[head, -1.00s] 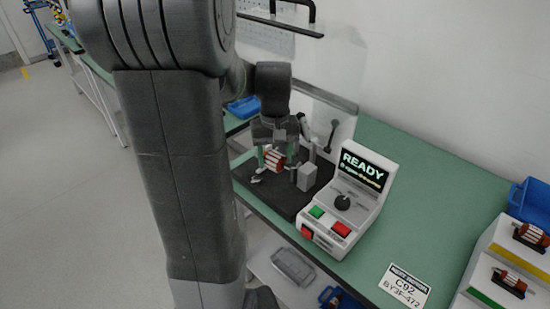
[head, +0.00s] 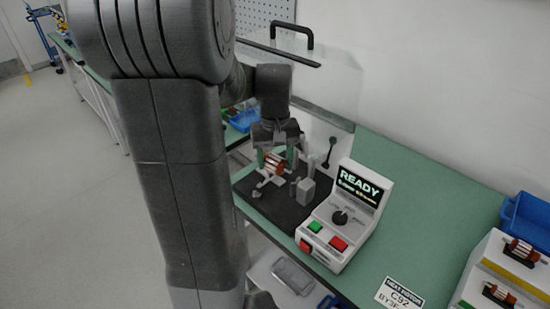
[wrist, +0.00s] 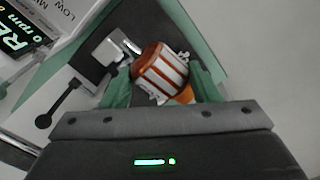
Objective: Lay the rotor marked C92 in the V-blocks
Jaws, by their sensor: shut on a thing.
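My gripper (head: 276,160) is shut on a rotor (head: 273,164) with copper-brown ends and pale stripes. In the wrist view the rotor (wrist: 162,70) sits between the two green fingers. No marking is readable on it. The gripper is over the dark plate (head: 292,212) of the test stand, by its grey supports (head: 305,190). Whether the rotor touches the supports I cannot tell. A card (head: 400,296) on the bench reads C92.
A control box (head: 338,222) showing READY stands right of the dark plate. A rack (head: 484,262) with more rotors is at the far right, with a blue bin (head: 528,222) behind. A clear guard with a black handle (head: 292,38) is raised above.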

